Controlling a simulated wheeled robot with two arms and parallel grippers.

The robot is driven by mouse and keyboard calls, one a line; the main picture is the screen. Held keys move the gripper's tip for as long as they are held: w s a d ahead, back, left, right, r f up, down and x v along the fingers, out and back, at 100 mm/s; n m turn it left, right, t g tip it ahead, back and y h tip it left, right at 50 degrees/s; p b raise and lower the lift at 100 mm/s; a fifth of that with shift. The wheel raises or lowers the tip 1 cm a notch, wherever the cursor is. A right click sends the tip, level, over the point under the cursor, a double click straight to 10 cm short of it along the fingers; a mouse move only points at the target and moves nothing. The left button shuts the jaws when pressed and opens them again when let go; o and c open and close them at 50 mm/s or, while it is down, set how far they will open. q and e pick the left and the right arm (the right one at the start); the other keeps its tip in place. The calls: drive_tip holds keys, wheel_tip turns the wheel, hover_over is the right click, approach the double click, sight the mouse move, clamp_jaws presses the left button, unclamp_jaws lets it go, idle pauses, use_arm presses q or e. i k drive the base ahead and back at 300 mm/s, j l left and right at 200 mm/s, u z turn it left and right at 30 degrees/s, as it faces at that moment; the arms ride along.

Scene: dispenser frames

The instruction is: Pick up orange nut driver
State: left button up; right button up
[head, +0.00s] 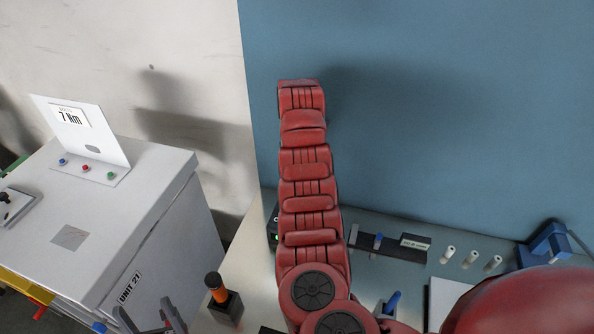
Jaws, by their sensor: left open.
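The orange nut driver (218,293) has an orange grip with a black top end. It stands upright in a small black block holder (229,312) near the table's left edge; its lower part is hidden in the holder. My left gripper (145,315) shows only its grey fingers at the bottom edge, left of the nut driver and apart from it. The fingers are spread and nothing is between them.
A white cabinet (169,225) marked UNIT 21, with a 7 Nm display panel (82,130), stands at left. A black rack (388,246), white cylinders (447,255) and a blue clamp-like tool (545,244) line the back of the table. A red arm of mine covers the middle.

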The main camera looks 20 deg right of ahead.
sight(213, 280)
drive_tip(key=k, duration=1)
